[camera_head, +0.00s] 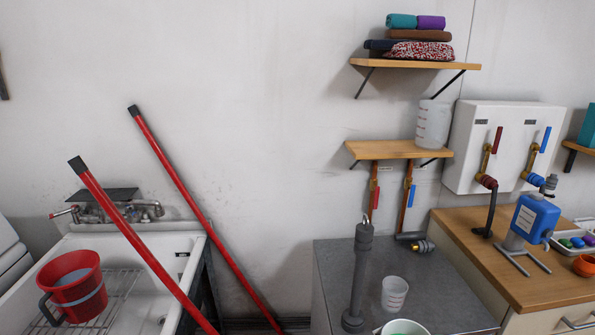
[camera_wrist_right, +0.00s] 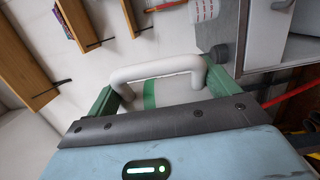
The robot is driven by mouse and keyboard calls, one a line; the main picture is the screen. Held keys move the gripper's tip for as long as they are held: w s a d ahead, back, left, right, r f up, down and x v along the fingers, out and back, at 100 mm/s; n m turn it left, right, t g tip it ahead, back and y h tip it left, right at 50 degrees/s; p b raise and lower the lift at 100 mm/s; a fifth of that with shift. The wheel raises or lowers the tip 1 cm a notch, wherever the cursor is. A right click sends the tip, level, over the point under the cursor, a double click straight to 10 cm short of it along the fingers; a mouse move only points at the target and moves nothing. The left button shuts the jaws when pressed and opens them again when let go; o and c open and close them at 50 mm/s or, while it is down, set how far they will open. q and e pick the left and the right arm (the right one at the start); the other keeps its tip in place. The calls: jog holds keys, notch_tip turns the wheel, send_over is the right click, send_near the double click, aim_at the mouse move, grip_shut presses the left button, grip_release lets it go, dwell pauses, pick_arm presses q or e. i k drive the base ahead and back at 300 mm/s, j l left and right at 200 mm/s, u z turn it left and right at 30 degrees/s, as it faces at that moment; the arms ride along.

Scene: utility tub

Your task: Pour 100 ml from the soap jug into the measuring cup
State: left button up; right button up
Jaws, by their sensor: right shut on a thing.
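In the right wrist view my right gripper (camera_wrist_right: 158,90) is shut on the thick white handle (camera_wrist_right: 152,72) of a white jug with a green stripe (camera_wrist_right: 150,96), seemingly the soap jug. Its green fingers lie at both ends of the handle. A white rim with green inside (camera_head: 404,327) shows at the bottom edge of the head view; it looks like this jug's top, mostly cut off. The measuring cup (camera_head: 394,292), clear with red marks, stands upright on the grey counter. Its fill level is too small to tell. My left gripper is not in view.
A grey standpipe (camera_head: 357,270) rises from the grey counter (camera_head: 440,290), left of the cup. A translucent container (camera_head: 433,123) is on the lower shelf. Red poles lean by the tub holding a red jug (camera_head: 70,285).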

aim_at(394, 289)
jog(key=i+l, duration=0.1)
jog(key=l, duration=1.15)
jog(key=i+l, duration=0.15)
jog(key=l, duration=0.6)
jog(key=u, duration=0.75)
